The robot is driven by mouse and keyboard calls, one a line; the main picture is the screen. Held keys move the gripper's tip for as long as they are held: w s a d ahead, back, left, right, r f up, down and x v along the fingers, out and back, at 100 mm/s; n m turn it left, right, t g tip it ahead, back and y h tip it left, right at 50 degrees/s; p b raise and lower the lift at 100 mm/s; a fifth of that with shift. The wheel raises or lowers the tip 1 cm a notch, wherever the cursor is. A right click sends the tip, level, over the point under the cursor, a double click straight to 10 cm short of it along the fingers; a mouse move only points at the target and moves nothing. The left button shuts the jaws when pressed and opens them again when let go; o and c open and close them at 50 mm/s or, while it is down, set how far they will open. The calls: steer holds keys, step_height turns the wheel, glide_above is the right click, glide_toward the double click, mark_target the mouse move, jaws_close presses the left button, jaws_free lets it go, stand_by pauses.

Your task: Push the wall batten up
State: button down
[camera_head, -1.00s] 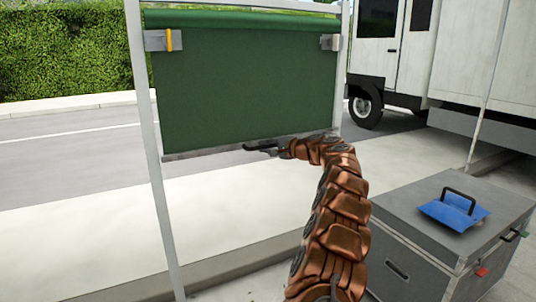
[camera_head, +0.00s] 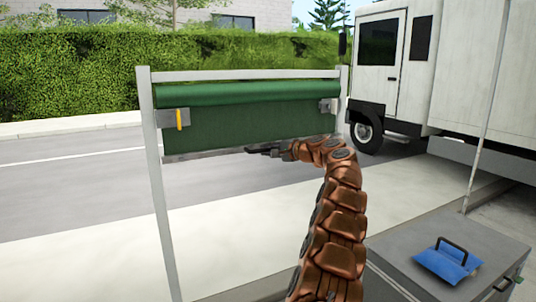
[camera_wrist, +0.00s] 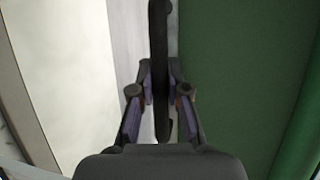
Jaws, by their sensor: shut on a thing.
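The green wall sheet (camera_head: 245,122) hangs in a pale frame, rolled into a thick roll (camera_head: 245,93) under the top bar. The grey wall batten (camera_head: 205,154) runs along its bottom edge, a short way below the roll. My gripper (camera_head: 268,150) is at the batten's middle. In the wrist view, my gripper (camera_wrist: 160,95) is shut on a dark bar-like handle (camera_wrist: 159,35) in front of the pale batten (camera_wrist: 128,45). The green sheet (camera_wrist: 230,70) fills the right side there. The exact finger contact is partly hidden by the handle.
A grey case (camera_head: 405,255) with a blue, black-handled object (camera_head: 447,262) stands at the lower right. Frame posts (camera_head: 160,195) rise beside the sheet. A bracket with a yellow strap (camera_head: 179,119) sits at its left. A white truck (camera_head: 395,60) stands behind right.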

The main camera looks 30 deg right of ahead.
step_height(320, 180, up, 10)
steer(key=p, duration=0.6)
steer(key=shift+f, duration=0.25)
steer(key=shift+r, duration=0.1)
steer(key=c, duration=1.4)
jaws_free()
steer(key=shift+o, duration=1.3)
steer(key=shift+f, duration=0.2)
steer(key=shift+s, duration=0.1)
steer(key=v, duration=1.2)
steer(key=shift+a, duration=0.1)
